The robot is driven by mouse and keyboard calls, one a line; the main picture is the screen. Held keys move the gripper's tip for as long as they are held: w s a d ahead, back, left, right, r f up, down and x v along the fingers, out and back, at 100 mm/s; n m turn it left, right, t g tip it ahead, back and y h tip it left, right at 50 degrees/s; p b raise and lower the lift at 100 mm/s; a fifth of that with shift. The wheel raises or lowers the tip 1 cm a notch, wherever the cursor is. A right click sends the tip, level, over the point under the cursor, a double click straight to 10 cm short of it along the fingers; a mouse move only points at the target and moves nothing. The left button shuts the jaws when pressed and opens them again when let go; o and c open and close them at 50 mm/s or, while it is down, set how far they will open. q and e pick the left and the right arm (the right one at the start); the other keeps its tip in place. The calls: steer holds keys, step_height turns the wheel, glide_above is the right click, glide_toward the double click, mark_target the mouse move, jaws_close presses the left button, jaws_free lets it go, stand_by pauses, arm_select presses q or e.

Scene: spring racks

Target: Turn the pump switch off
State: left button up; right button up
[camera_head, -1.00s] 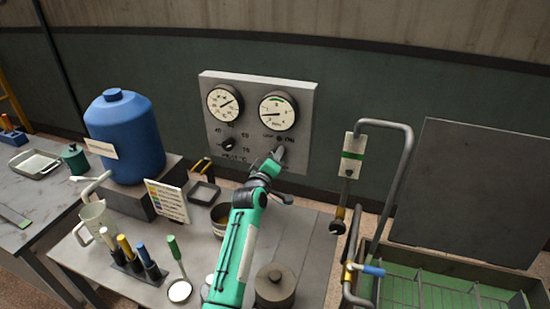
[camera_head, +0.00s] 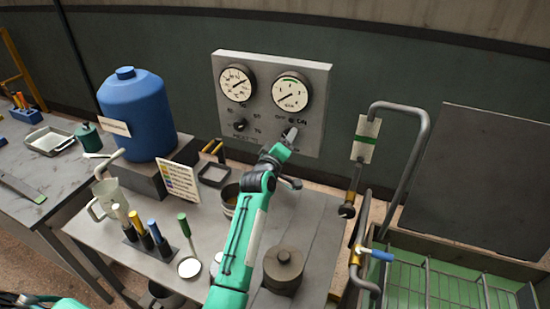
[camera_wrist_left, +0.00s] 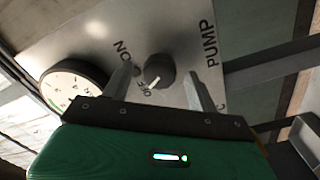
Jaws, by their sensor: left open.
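The pump switch is a dark round knob (camera_wrist_left: 160,68) on the grey panel (camera_head: 318,105), with PUMP, ON and OFF lettering around it in the left wrist view. Its white mark points toward the OFF lettering. My right gripper is not in view.
A second knob (camera_head: 240,125) sits under the left gauge (camera_head: 237,84). A bent pipe (camera_head: 421,150) stands to the right.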

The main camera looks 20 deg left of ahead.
arm_select(q)
steer(key=s+b, duration=0.3)
steer(key=s, duration=0.9)
steer(key=shift+s+a, duration=0.3)
steer(key=shift+f, duration=0.2)
